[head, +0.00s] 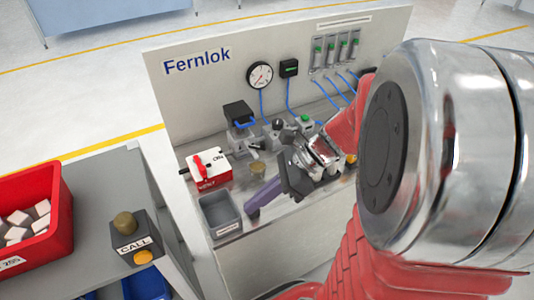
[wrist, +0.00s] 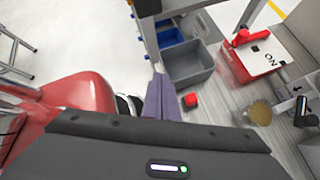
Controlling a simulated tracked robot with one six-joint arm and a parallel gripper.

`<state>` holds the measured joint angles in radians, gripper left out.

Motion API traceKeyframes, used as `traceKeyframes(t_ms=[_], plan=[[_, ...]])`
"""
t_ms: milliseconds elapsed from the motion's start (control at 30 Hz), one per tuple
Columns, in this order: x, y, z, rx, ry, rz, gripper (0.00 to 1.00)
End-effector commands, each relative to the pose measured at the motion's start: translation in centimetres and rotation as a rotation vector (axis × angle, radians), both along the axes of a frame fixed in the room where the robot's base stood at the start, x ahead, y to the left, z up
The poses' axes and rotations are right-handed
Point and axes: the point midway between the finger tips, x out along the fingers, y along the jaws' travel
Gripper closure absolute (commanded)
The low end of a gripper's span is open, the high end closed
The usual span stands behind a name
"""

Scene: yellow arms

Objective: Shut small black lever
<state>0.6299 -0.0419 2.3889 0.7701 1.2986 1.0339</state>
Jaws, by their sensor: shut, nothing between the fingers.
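My gripper (head: 262,197) hangs over the front part of the bench, with its purple fingers pointing down and to the left. In the wrist view the fingers (wrist: 159,100) are together, with nothing between them. A small black lever (head: 255,146) seems to sit on a fitting behind the brass-coloured round part (head: 257,166).
A red-and-white box (head: 209,172) with a red handle and a grey bin (head: 220,213) stand on the bench's left. A small red piece (wrist: 190,99) lies close to my fingers in the wrist view. The gauge panel (head: 205,85) rises behind. A call-button box (head: 133,232) stands on the side table.

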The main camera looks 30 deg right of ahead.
Motion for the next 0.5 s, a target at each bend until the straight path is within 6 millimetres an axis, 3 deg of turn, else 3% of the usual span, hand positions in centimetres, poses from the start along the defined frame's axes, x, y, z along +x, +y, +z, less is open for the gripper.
traceKeyframes(t_ms=[200,500], plan=[[-2.1,1.6,0.7,-0.277,-0.234,0.386,1.0],[-3.7,1.9,2.6,-0.626,-0.555,0.934,1.0]])
